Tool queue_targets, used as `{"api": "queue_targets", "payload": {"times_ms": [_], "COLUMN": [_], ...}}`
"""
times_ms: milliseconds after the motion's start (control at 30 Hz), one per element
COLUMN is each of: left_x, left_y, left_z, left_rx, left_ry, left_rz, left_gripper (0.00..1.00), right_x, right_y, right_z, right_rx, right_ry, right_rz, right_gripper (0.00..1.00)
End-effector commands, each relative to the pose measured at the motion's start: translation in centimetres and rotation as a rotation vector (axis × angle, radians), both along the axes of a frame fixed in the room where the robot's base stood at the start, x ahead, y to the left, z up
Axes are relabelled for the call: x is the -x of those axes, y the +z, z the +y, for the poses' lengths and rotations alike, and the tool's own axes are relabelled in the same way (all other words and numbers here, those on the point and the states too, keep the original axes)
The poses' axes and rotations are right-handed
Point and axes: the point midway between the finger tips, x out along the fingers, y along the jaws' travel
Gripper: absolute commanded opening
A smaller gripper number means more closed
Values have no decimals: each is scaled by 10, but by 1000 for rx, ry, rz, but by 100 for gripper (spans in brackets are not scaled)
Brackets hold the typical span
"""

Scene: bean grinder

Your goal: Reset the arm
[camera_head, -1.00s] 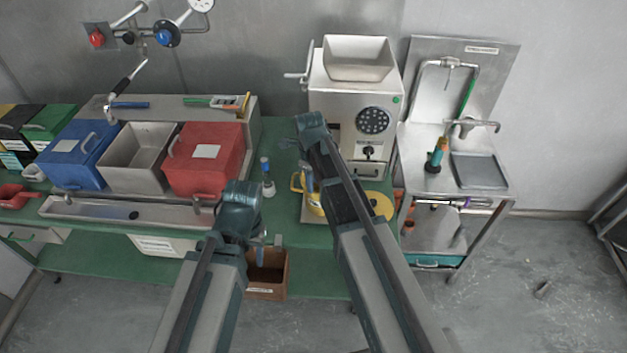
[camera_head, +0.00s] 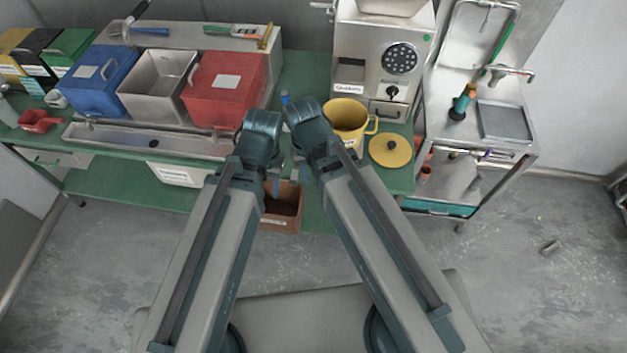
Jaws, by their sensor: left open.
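My two arms reach forward side by side from the bottom of the head view, their wrists close together at the green bench's front edge. My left gripper (camera_head: 275,184) hangs downward above the brown box, open, with nothing seen in it. My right gripper (camera_head: 305,172) also points down, just right of the left one. Its fingers are mostly hidden by its own wrist, and I cannot tell whether it is open or shut. A yellow mug (camera_head: 346,118) stands behind and right of the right wrist, apart from the fingers as far as I can see.
A metal grinder (camera_head: 352,58) stands behind the mug, and a yellow lid (camera_head: 390,150) lies to its right. Blue (camera_head: 100,80), steel (camera_head: 156,84) and red (camera_head: 222,90) bins stand left. A brown box (camera_head: 283,212) is below. A sink stand (camera_head: 480,125) is right.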

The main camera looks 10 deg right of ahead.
Motion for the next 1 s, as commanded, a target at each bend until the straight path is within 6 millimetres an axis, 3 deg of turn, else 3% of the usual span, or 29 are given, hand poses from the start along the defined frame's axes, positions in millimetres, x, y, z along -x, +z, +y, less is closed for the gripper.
{"api": "queue_targets", "payload": {"times_ms": [100, 233, 533, 767, 1000], "left_x": [0, 0, 0, 0, 0], "left_y": [0, 0, -1, -25, -21], "left_z": [0, 0, 0, 0, 0], "left_rx": [0, 0, 0, 0, 0], "left_ry": [0, 0, 0, 1, 1], "left_rz": [0, 0, 0, 0, 0], "left_gripper": [50, 50, 50, 50, 50], "right_x": [16, 21, 20, 20, 20], "right_y": [0, 0, -1, -25, -21], "right_z": [2, 3, 4, 4, 4], "right_rx": [2, 3, 3, 3, 3], "right_ry": [166, 248, 260, 258, 257], "right_rz": [23, 34, 36, 36, 36], "right_gripper": [37, 37, 37, 37, 37]}}
